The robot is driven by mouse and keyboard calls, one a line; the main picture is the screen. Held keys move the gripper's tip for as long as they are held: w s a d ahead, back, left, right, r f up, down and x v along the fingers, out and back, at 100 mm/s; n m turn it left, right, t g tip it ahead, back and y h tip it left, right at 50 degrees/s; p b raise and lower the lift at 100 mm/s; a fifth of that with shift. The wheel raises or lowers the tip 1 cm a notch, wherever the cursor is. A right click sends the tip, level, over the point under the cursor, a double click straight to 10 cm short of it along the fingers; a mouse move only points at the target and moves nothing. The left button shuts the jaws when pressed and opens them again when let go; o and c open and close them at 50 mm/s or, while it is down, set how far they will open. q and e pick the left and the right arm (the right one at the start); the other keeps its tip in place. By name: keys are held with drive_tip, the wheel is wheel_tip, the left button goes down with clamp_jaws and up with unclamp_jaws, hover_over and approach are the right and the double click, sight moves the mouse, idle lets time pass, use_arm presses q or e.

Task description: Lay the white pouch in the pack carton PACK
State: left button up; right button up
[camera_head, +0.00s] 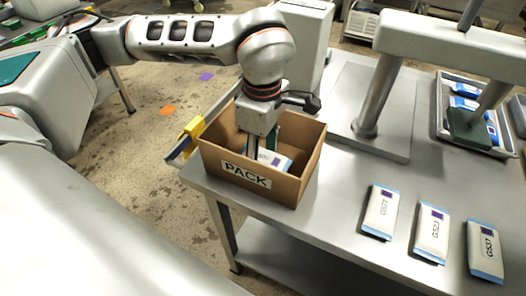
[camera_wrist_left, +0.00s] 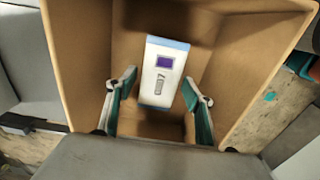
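The pack carton PACK (camera_head: 289,187) is an open brown cardboard box at the table's left corner, with a white PACK label on its front. A white pouch (camera_head: 275,160) with blue edges and a purple square lies inside it, partly hidden by the gripper and front wall. It also shows in the left wrist view (camera_wrist_left: 160,82). My left gripper (camera_head: 262,145) reaches down into the carton. In the left wrist view, its two green-padded fingers (camera_wrist_left: 160,95) stand apart on either side of the pouch, with a visible gap at each side. My right gripper is not in view.
Several white pouches, among them one near the carton (camera_head: 381,212), lie on the grey table (camera_head: 330,235) to the right. A tray (camera_head: 441,128) with pouches stands at the far right. A grey machine with posts (camera_head: 377,95) stands behind. A yellow bracket (camera_head: 191,135) sits beside the carton.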

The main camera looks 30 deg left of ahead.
sight(263, 157)
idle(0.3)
use_arm(q)
wheel_tip(263, 157, up, 12)
drive_tip(key=p, duration=0.1)
drive_tip(key=shift+r+p, duration=0.15)
drive_tip(key=shift+p, duration=0.15)
idle(0.4)
